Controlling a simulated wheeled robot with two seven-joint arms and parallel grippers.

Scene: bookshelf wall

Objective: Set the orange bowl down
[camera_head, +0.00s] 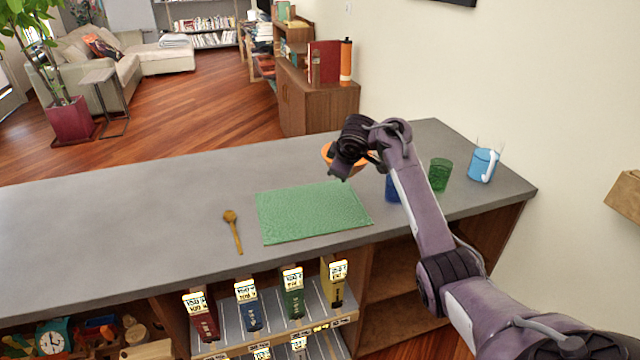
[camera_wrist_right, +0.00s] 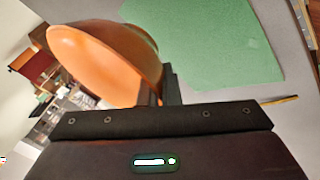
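The orange bowl (camera_head: 328,152) shows in the head view just past the far edge of the green mat, mostly hidden behind my right gripper (camera_head: 342,172). In the right wrist view the bowl (camera_wrist_right: 100,62) is tilted in the picture, and its rim meets the fingers of my right gripper (camera_wrist_right: 165,92), which look shut on it. The green mat (camera_head: 312,212) lies flat and bare on the grey counter (camera_head: 130,215). The gap between bowl and counter is hard to judge. My left gripper is not in view.
A wooden spoon (camera_head: 234,230) lies left of the mat. The counter's left part is clear.

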